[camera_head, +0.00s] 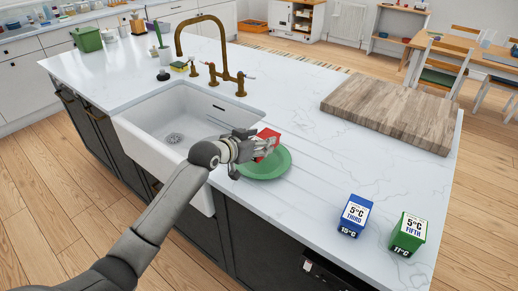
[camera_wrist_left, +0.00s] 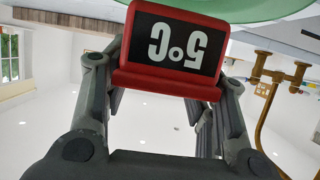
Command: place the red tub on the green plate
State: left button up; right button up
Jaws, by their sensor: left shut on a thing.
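My left gripper (camera_head: 259,147) is shut on the red tub (camera_head: 268,136), over the green plate (camera_head: 273,168) on the white counter beside the sink. The tub's dark label with white "5°C" shows upside down in the left wrist view (camera_wrist_left: 174,48), between the fingers. The plate's green surface (camera_wrist_left: 245,9) runs along the top edge of that view, close to the tub. I cannot tell whether the tub touches the plate. The gripper hides part of the tub and plate. My right gripper is not in view.
A white sink (camera_head: 150,143) with a brass faucet (camera_head: 222,50) lies to the left. A blue tub (camera_head: 355,215) and a green tub (camera_head: 408,234) stand at the right front. A wooden board (camera_head: 393,110) lies behind. The counter between plate and board is clear.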

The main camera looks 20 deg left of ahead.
pick_arm(q)
notch_tip(320, 180, down, 2)
jog(key=shift+w+f+p, duration=0.1)
jog(key=shift+f+p, duration=0.05)
jog(key=shift+p, duration=0.3)
jog(key=shift+f, duration=0.65)
jog(key=o, duration=0.8)
jog(key=shift+f, duration=0.2)
jog(key=o, duration=0.4)
jog(key=shift+o, duration=0.2)
jog(key=shift+r, duration=0.1)
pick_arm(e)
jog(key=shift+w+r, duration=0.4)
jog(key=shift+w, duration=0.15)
